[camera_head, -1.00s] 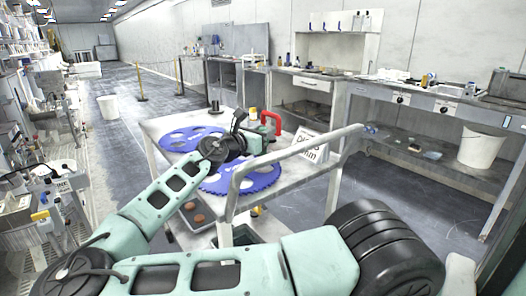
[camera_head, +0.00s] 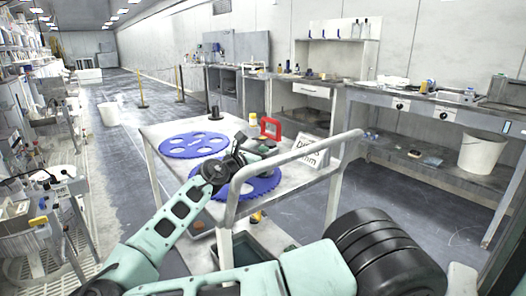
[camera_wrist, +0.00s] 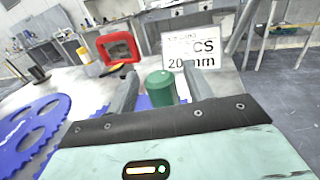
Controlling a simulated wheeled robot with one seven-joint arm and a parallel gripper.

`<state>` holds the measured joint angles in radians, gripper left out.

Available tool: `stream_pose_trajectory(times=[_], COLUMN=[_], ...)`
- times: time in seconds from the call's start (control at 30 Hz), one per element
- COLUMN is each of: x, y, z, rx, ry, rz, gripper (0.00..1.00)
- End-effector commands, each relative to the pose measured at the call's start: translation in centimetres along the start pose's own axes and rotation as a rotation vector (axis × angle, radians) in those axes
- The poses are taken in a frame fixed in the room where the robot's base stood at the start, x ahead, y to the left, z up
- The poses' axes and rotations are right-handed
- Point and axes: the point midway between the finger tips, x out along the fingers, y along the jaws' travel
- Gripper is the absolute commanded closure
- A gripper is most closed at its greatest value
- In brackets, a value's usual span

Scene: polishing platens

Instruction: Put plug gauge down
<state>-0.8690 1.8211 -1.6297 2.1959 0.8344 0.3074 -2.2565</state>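The plug gauge appears to be the green cylinder (camera_wrist: 160,90) between my fingers in the wrist view. Its rounded top faces up, and its lower end is hidden by my gripper. My gripper (camera_wrist: 162,80) has a finger on each side of it, with a narrow gap showing on both sides. In the head view my gripper (camera_head: 252,150) is low over the white cart, beside the right blue disc (camera_head: 262,187). There the gauge is small and partly hidden among the fingers.
A red frame (camera_head: 270,128) and a white sign (camera_head: 311,151) reading 20 mm stand close behind my gripper. A left blue disc (camera_head: 194,145), a black upright piece (camera_head: 214,113) and a yellow bottle (camera_head: 253,119) are on the cart. A grey rail (camera_head: 290,158) runs along its near side.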

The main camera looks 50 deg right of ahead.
Motion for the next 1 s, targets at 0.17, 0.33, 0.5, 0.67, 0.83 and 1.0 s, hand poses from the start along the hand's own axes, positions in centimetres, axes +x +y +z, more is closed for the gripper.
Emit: stream_pose_trajectory(times=[0.17,0.33,0.5,0.67,0.83,1.0], x=[0.0,-1.3,-4.7,-8.1,-10.7,-11.9], y=[0.0,0.1,0.2,0.1,0.1,0.0], z=[0.1,0.2,0.2,0.2,0.2,0.2], rx=[0.0,-0.003,-0.002,-0.001,-0.002,-0.002], ry=[0.0,0.001,0.001,0.001,0.001,0.0], rz=[0.0,0.004,0.007,0.005,0.003,0.0], gripper=[0.49,0.49,0.49,0.49,0.49,0.49])
